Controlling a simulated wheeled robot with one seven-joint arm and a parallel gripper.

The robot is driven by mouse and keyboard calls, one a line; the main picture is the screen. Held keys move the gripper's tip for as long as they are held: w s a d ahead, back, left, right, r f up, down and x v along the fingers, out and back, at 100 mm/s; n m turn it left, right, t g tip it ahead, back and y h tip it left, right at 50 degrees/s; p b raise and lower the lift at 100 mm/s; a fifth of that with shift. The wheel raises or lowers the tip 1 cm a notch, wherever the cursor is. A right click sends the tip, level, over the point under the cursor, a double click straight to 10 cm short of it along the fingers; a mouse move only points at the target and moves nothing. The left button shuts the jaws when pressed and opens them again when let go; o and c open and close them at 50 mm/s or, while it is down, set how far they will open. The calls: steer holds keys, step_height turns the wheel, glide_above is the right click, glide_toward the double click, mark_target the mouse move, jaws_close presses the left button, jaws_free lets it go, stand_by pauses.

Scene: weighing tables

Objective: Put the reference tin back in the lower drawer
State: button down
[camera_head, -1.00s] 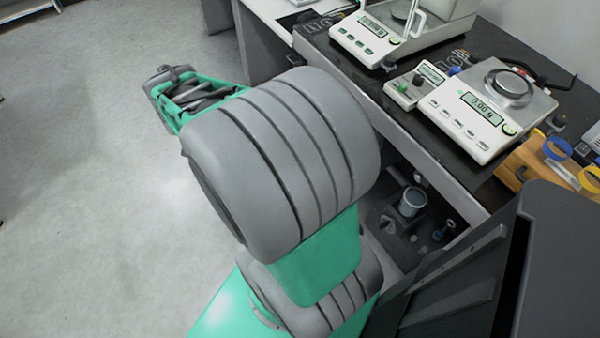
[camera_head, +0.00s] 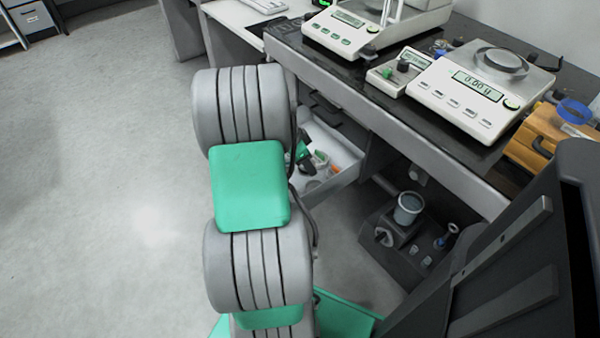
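A small green and black piece at the drawer, beside my arm, looks like the end of my arm with my gripper (camera_head: 303,153). Its fingers are hidden, so I cannot tell whether they are open or hold anything. I cannot make out the reference tin for certain.
A closed drawer (camera_head: 328,110) lies above the open one. A dark unit (camera_head: 400,245) with a grey cylinder (camera_head: 408,207) stands under the bench. The floor at left is clear.

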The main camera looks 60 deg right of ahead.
steer(key=b, duration=0.2)
glide_above(300, 175)
steer(key=f, duration=0.6)
steer(key=shift+s+a, duration=0.15)
steer(key=shift+a, duration=0.05)
steer(key=shift+d+f+b, duration=0.2)
steer(key=shift+f+b, duration=0.25)
steer(key=shift+f, duration=1.25)
steer(key=shift+f, duration=0.2)
steer(key=c, duration=1)
jaws_free()
